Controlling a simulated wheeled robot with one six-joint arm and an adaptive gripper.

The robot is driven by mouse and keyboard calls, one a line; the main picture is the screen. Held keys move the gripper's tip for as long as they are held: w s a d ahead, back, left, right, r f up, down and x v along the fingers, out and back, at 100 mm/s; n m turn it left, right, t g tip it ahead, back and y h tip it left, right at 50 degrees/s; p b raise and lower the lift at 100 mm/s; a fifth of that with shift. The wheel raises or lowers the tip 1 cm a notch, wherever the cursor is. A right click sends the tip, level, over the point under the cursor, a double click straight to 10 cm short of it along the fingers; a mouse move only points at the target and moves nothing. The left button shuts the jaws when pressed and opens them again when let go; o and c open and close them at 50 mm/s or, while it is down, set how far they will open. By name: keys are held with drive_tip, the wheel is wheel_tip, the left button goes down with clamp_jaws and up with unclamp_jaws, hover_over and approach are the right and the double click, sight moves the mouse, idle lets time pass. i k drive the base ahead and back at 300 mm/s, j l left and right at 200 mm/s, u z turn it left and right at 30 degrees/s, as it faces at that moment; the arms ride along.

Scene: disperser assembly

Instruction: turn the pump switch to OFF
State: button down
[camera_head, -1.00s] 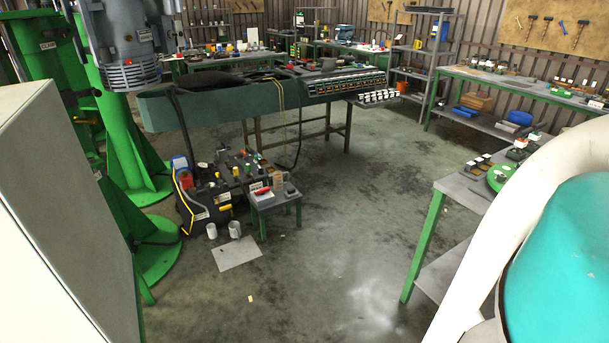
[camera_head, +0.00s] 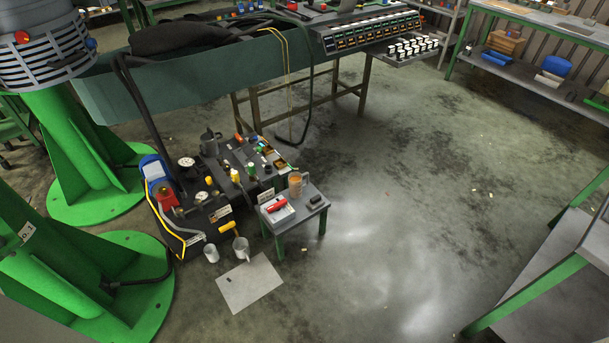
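A dark pump unit (camera_head: 222,214) stands on the floor left of centre, with gauges (camera_head: 187,162), hoses and several small coloured fittings on top. A red part (camera_head: 167,197) and a blue cylinder (camera_head: 153,168) sit at its left end. I cannot tell which small part is the pump switch, nor its setting, at this size. My gripper is not in this view.
A small grey table (camera_head: 303,209) with a red-handled item and a jar stands right of the unit. Two cups and a flat sheet (camera_head: 249,284) are on the floor in front. Green pillar bases (camera_head: 90,285) stand left. Open floor lies right, before a green-legged bench (camera_head: 540,295).

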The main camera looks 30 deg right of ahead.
sight(277, 207)
drive_tip(key=i+l+z, duration=0.1)
drive_tip(key=i, duration=0.65)
drive_tip(key=i+l+z, duration=0.1)
drive_tip(key=i, duration=0.65)
drive_tip(key=i+l+u, duration=0.5)
drive_tip(key=i+l, duration=0.2)
drive_tip(key=j+u, duration=0.45)
drive_tip(key=j, duration=0.7)
drive_tip(key=k, duration=0.05)
